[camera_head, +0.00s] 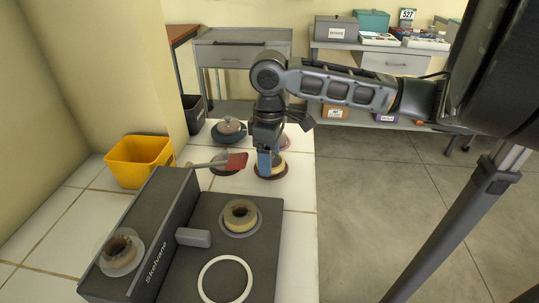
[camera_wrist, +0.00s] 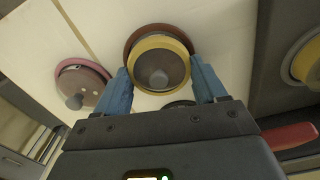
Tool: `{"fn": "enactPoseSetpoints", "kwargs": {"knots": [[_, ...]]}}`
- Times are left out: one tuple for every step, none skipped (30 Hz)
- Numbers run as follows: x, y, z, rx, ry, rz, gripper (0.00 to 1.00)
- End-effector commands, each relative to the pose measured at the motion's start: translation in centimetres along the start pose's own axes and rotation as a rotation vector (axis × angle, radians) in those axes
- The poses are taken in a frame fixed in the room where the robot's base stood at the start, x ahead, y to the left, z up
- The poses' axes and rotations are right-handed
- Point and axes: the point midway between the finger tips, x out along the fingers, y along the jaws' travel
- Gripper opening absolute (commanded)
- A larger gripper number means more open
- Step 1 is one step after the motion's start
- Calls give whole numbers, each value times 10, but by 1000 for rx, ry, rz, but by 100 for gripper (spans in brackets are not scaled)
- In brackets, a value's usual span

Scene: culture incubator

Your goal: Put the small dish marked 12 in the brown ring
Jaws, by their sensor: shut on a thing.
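My gripper (camera_head: 268,160) points down over the counter, its blue fingers shut on a small round dish with a yellow rim and a dark knobbed top. The dish (camera_wrist: 160,66) sits between the fingertips in the wrist view. The brown ring (camera_head: 258,174) lies directly beneath it and shows along the dish's upper left side in the wrist view (camera_wrist: 134,40). The dish is over or within the ring, slightly off its centre; I cannot tell whether it rests on the counter. No number on the dish is legible.
A dish in a teal ring (camera_head: 231,131) and a dish in a pink ring (camera_wrist: 81,83) stand nearby. A red-headed tool (camera_head: 237,162) lies left of my gripper. The dark Skelvane unit (camera_head: 185,262) holds two dishes and an empty white ring (camera_head: 202,282). A yellow bin (camera_head: 138,164) stands left.

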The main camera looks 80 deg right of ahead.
Motion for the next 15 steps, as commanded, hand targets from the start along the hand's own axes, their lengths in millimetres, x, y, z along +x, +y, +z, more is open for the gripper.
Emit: {"fn": "enactPoseSetpoints", "kwargs": {"knots": [[0, 0, 0, 0, 0, 0, 39], [0, 0, 0, 0, 0, 0, 39], [0, 0, 0, 0, 0, 0, 39], [0, 0, 0, 0, 0, 0, 39], [1, 0, 0, 0, 0, 0, 39], [3, 0, 0, 0, 0, 0, 39], [4, 0, 0, 0, 0, 0, 39], [2, 0, 0, 0, 0, 0, 74], [2, 0, 0, 0, 0, 0, 77], [2, 0, 0, 0, 0, 0, 80], [2, 0, 0, 0, 0, 0, 83], [2, 0, 0, 0, 0, 0, 87], [2, 0, 0, 0, 0, 0, 90], [2, 0, 0, 0, 0, 0, 93], [2, 0, 0, 0, 0, 0, 96]]}}
